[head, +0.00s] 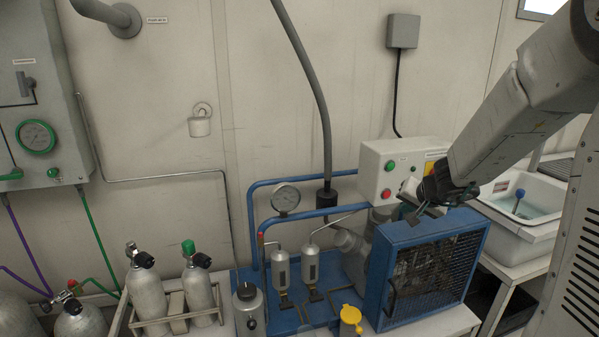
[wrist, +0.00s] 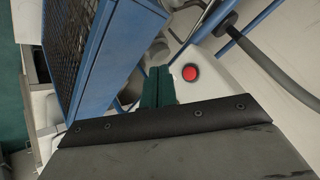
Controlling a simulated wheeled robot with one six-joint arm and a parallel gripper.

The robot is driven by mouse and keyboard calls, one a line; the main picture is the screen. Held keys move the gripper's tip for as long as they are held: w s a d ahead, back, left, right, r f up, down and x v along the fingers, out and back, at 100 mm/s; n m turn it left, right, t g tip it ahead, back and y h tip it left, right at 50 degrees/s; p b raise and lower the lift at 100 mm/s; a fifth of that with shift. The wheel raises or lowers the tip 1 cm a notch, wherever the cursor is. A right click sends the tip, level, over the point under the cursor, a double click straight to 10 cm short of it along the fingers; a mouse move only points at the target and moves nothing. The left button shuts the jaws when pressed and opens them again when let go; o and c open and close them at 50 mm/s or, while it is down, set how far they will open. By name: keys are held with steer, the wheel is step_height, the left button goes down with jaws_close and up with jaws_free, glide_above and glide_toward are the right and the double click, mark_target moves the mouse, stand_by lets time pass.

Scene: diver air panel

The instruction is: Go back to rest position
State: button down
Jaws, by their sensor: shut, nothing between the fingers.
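My gripper (head: 408,211) is at the right in the head view, just above the blue compressor unit (head: 436,232) and beside the white control box (head: 381,166). In the wrist view its dark green fingers (wrist: 157,86) are together with nothing between them. The control box has a green button (head: 389,166) and a red button (head: 387,194). The red button also shows in the wrist view (wrist: 190,73), just right of the fingertips and apart from them in the picture. My arm partly hides the right side of the box.
A white sink (head: 521,240) stands at the right. A pressure gauge (head: 286,197), blue pipes and two filter canisters (head: 310,264) are left of the compressor. Grey cylinders (head: 146,291) stand lower left. A grey panel (head: 37,100) hangs far left. The wall above is mostly open.

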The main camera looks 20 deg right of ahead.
steer(key=s+a+r+n+g+y, duration=0.3)
steer(key=s+a+g+y, duration=0.2)
steer(key=s+a, duration=1)
steer(key=s+a+r+n+g+h, duration=0.1)
steer(key=s+a+r+n+h, duration=0.1)
steer(key=s, duration=0.7)
steer(key=s+a+r+n+g+h, duration=0.1)
steer(key=s+a+r+n+h, duration=0.1)
steer(key=s, duration=0.7)
steer(key=shift+r+n, duration=0.6)
steer(key=shift+g, duration=0.3)
